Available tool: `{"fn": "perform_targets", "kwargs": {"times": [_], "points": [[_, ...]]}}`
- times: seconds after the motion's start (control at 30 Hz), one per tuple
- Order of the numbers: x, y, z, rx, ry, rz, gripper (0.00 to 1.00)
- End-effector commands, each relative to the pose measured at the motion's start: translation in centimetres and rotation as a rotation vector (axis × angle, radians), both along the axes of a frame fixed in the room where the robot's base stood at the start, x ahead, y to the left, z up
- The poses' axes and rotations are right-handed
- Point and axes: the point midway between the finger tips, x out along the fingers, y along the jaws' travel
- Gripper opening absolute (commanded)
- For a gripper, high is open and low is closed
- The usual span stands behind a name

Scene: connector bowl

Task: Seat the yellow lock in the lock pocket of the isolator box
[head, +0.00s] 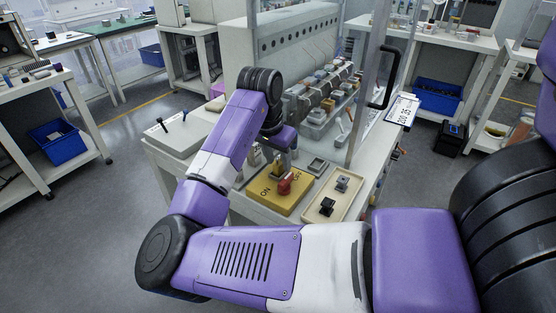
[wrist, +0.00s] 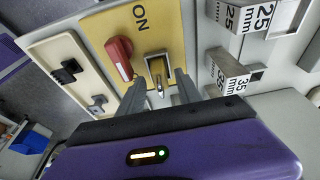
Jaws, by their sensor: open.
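The yellow isolator box (head: 265,192) lies on the bench in the head view, with a red handle (head: 286,184) on top. It also fills the upper middle of the wrist view (wrist: 108,22), with "ON" printed on it. The dark-rimmed lock pocket (wrist: 148,62) is beside the red handle (wrist: 119,55). The yellow lock (wrist: 157,69) appears to stand in the pocket, its metal shackle (wrist: 160,88) towards my gripper. How deep it sits I cannot tell. My gripper (wrist: 160,97) is open, with a finger on either side of the shackle, apart from it.
A cream tray (wrist: 52,50) with a black part and a grey part lies beside the box. Marked blocks, 25 mm (wrist: 226,15) and 35 mm (wrist: 230,75), stand on the other side. A grey machine (head: 280,40) stands behind on the bench.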

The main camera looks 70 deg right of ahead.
Motion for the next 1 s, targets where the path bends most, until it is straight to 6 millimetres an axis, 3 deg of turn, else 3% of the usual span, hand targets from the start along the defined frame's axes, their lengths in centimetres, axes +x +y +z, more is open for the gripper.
{"fn": "perform_targets", "kwargs": {"times": [0.6, 1.0], "points": [[0.7, 2.7, 10.3, -0.003, -0.003, 0.000, 0.41], [0.7, 3.0, 11.6, -0.007, 0.003, 0.001, 0.41]]}}
